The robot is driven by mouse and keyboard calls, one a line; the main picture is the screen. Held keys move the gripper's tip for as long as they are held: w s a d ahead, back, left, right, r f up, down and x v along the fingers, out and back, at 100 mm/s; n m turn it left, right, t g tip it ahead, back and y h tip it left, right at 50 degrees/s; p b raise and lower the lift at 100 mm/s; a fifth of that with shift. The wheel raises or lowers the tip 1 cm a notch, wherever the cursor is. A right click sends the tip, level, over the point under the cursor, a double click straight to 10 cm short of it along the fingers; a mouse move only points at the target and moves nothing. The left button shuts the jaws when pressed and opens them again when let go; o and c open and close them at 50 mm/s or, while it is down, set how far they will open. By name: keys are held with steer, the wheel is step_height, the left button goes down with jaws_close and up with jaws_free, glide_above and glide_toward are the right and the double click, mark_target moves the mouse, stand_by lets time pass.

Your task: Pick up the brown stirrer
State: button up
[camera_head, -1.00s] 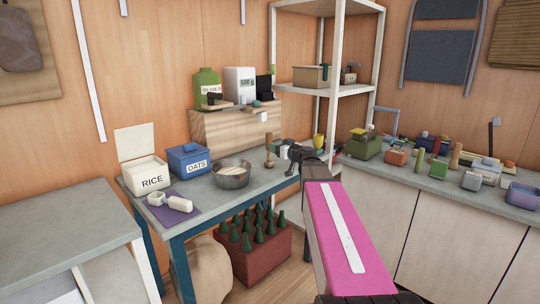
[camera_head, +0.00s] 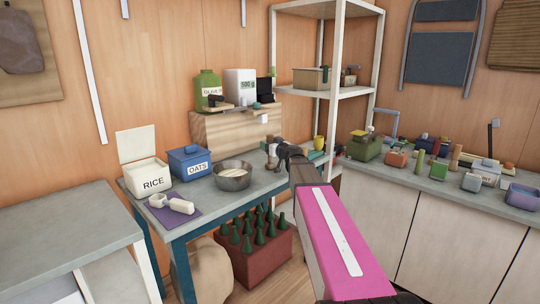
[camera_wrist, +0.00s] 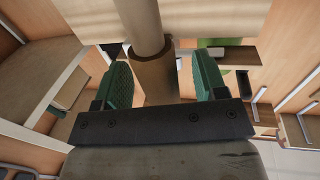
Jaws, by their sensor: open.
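The brown stirrer (camera_head: 269,142) stands upright at the right end of the grey worktable, partly hidden by my gripper in the head view. In the wrist view the brown stirrer (camera_wrist: 151,72) shows as a round shaft with a wider brown part, lying between my green finger pads. My gripper (camera_wrist: 162,74) is open there, with a gap visible on both sides of the stirrer. In the head view my gripper (camera_head: 281,152) is right beside the stirrer.
A metal bowl (camera_head: 233,177), a blue OATS box (camera_head: 189,162) and a white RICE box (camera_head: 147,176) stand on the same worktable. A wooden riser (camera_head: 225,129) with a scale is behind. The right counter (camera_head: 440,186) is crowded with small items.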

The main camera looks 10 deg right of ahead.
steer(key=shift+x, duration=0.85)
steer(key=c, duration=1.2)
steer(key=shift+r, duration=0.2)
